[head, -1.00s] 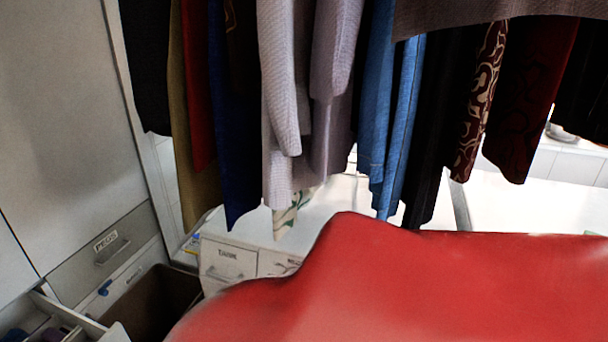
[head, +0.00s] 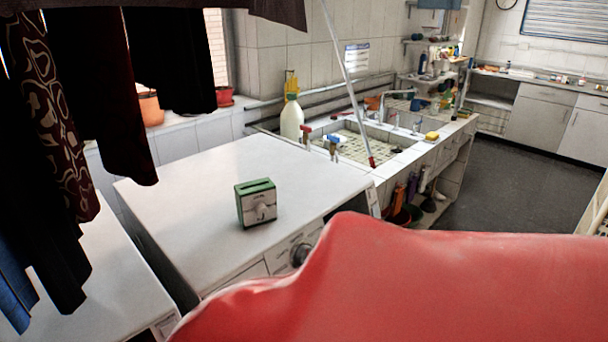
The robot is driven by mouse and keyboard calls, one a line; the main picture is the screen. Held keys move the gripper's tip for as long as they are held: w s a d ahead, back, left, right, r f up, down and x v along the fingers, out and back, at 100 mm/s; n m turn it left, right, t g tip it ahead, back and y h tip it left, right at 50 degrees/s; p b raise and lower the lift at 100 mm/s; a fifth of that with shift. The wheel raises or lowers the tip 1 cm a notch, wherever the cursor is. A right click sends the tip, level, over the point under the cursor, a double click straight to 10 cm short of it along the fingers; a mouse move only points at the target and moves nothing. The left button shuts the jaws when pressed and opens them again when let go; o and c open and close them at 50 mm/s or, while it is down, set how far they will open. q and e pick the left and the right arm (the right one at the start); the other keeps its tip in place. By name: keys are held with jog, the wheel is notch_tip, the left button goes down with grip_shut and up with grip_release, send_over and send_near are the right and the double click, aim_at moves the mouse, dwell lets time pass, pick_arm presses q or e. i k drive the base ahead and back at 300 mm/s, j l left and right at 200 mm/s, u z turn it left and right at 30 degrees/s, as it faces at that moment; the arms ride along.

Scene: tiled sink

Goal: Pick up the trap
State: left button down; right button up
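I cannot make out anything that is surely the trap. A small green box (head: 256,203) with a pale front and a round knob stands upright on a white washing machine (head: 180,190), left of the middle of the head view. A large smooth red surface (head: 430,285) fills the bottom middle and right, close to the camera, and hides what lies behind it. I cannot tell what it is. Neither of my grippers shows in the head view.
Dark clothes (head: 70,120) hang at the left. A tiled sink (head: 355,145) with a white bottle (head: 291,117) beside it is beyond the machine. Brushes and plungers (head: 410,195) stand under it. Dark open floor (head: 510,185) lies at the right, with cabinets (head: 545,120) behind.

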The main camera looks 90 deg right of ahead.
aim_at(248, 195)
jog(key=z, duration=2.25)
jog(key=l, duration=0.3)
